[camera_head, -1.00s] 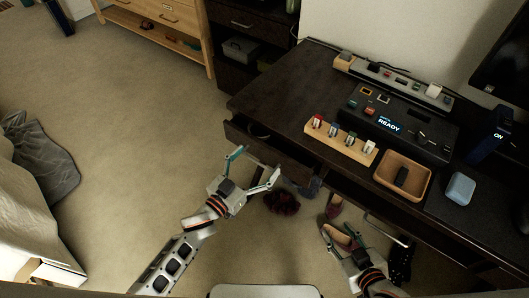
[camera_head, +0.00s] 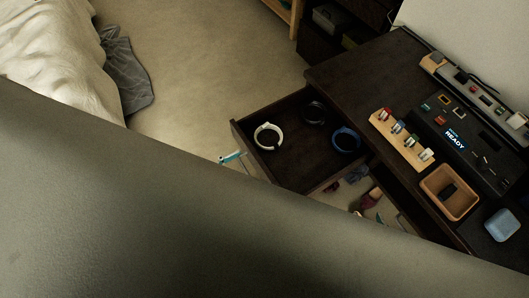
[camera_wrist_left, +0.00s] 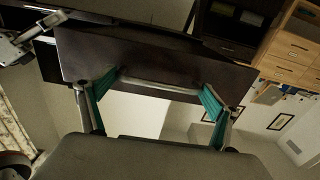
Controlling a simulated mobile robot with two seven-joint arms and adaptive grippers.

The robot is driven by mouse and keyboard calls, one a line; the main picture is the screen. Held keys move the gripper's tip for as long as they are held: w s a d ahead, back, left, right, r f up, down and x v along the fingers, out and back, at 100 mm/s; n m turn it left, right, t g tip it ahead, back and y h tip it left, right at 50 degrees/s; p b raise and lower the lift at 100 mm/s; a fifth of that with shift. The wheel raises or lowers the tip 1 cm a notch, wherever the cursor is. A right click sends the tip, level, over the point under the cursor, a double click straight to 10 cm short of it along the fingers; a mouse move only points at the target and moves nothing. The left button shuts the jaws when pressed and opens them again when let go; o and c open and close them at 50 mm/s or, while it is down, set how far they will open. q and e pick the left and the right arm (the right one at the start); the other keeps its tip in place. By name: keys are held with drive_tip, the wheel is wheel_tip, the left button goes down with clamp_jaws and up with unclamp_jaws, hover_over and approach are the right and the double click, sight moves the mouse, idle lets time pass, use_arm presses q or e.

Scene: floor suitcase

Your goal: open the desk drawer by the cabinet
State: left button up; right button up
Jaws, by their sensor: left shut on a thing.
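The desk drawer (camera_head: 290,165) by the cabinet is pulled well out in the head view. Inside it lie a white ring-shaped item (camera_head: 267,137), a black one (camera_head: 314,113) and a blue one (camera_head: 345,140). My left gripper (camera_head: 233,158) is at the drawer's front, mostly hidden in the head view. In the left wrist view my left gripper (camera_wrist_left: 160,86) is shut on the drawer's bar handle (camera_wrist_left: 158,87), with a teal finger near each end. Light arm parts at the wrist view's upper left look like my right arm; its fingers are unclear.
A large grey surface covers the head view's lower left. The desk (camera_head: 350,72) holds a READY console (camera_head: 470,135), a wooden tray (camera_head: 432,187) and a blue box (camera_head: 502,225). The dark cabinet (camera_head: 320,45) stands behind. Shoes lie under the desk.

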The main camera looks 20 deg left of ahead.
use_arm(q)
drive_tip(key=shift+v, duration=1.7)
drive_tip(key=o, duration=1.4)
drive_tip(key=v, duration=1.2)
